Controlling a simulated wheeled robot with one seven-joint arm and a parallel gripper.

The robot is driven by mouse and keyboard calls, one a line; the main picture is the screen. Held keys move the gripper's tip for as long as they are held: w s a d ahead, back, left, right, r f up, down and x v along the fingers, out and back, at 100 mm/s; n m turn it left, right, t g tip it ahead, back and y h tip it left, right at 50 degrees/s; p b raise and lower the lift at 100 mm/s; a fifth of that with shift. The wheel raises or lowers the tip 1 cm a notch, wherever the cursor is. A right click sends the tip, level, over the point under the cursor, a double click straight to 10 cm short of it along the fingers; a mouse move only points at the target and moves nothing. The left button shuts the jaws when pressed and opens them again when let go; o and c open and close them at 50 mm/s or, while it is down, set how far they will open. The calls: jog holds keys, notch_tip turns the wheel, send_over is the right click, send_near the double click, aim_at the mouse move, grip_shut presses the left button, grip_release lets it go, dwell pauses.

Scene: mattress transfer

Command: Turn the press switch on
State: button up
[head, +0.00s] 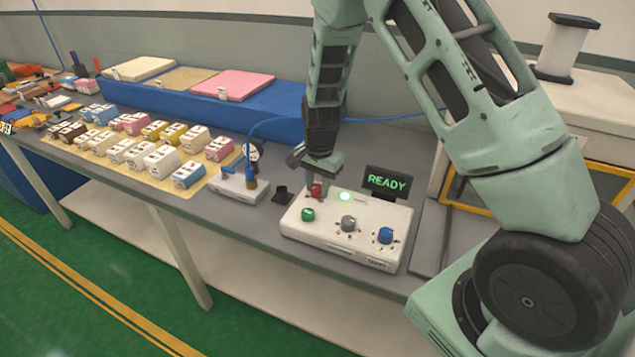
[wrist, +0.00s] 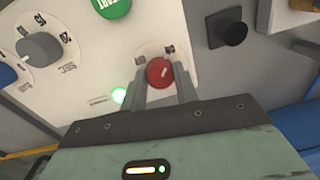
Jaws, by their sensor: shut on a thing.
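The press switch is a red round knob (wrist: 160,72) on the white control panel (head: 330,222); in the head view the red knob (head: 316,189) sits at the panel's back left, below my arm. My gripper (wrist: 165,82) is around the red knob, one finger on each side, shut on it. Markings are partly visible beside the knob. A green light (head: 344,197) glows on the panel beside it. The display (head: 388,182) behind the panel reads "READY" in green.
The panel also has a green button (head: 308,214), a grey dial (head: 348,223) and a blue dial (head: 385,235). A small black block (head: 282,194) and a white device (head: 238,187) stand to the left. Several small boxes fill a yellow mat (head: 88,158) farther left.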

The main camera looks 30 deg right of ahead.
aim_at(320, 188)
jog(key=shift+m, duration=0.6)
jog(key=o, duration=1)
jog(key=r, duration=0.5)
jog(key=r+b, duration=0.1)
jog(key=r, duration=1.1)
jog(key=shift+s+d+r, duration=0.15)
jog(key=shift+s+r, duration=0.1)
jog(key=shift+s, duration=0.1)
